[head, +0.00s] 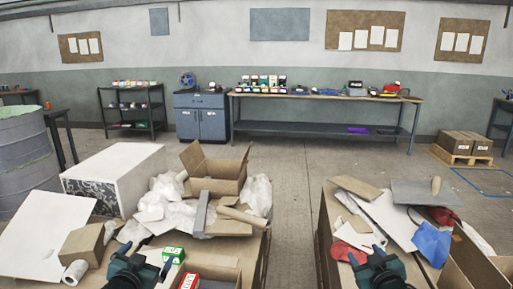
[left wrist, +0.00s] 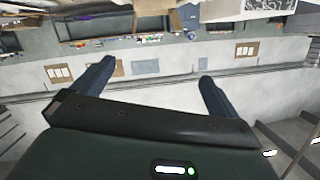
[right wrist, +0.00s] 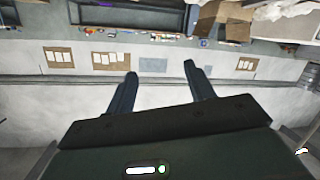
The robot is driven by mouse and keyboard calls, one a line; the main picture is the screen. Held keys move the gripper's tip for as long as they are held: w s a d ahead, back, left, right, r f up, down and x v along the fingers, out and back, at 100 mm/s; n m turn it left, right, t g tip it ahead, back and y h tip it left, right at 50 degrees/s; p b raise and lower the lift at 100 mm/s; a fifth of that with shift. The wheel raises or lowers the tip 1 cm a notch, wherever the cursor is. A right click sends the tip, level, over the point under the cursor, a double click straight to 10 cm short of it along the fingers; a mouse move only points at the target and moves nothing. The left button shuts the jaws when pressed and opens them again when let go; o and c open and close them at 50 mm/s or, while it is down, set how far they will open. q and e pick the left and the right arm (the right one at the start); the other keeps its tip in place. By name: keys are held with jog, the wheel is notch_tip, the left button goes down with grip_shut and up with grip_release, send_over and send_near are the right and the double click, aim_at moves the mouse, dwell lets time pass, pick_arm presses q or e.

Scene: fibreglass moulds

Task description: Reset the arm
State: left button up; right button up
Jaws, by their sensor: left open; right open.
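My left gripper (head: 146,262) is at the bottom of the head view, in front of the left pile of boxes and wrap. In the left wrist view its two fingers (left wrist: 152,85) stand wide apart with nothing between them. My right gripper (head: 367,252) is at the lower right of the head view, in front of the right pile of scrap. In the right wrist view its fingers (right wrist: 160,88) are apart and empty. Both wrist views look out across the room and show it upside down.
Near my left gripper are a green-and-white box (head: 173,255), a red box (head: 190,281) and an open carton (head: 215,170). A blue piece (head: 431,243) and grey sheet (head: 425,193) lie by my right gripper. Clear floor (head: 297,190) runs between the piles toward the workbench (head: 325,97).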

pick_arm(q)
jog(key=s+d+f+g+h, duration=0.1)
jog(key=s+d+f, duration=0.3)
jog(key=s, duration=0.6)
jog(key=s+d+f+g+h, duration=0.1)
jog(key=s+d+f, duration=0.4)
jog(key=s, duration=0.6)
jog(key=s+d+f+g+h, duration=0.1)
jog(key=s+d+f, duration=0.4)
jog(key=s, duration=0.5)
jog(key=shift+s+d+n+g, duration=0.25)
jog(key=shift+s+n+g, duration=0.05)
jog(key=shift+g, duration=0.6)
pick_arm(e)
jog(key=s+a+f+g+y, duration=0.1)
jog(key=s+a+f, duration=0.3)
jog(key=s, duration=0.6)
jog(key=s+a+f+g+y, duration=0.1)
jog(key=s+a+f, duration=0.4)
jog(key=s, duration=0.6)
jog(key=s+a+f+g+y, duration=0.1)
jog(key=s+a+f, duration=0.4)
jog(key=s, duration=0.5)
jog(key=shift+s+a+m+g, duration=0.25)
jog(key=shift+s+m+g, duration=0.05)
jog(key=shift+g, duration=0.6)
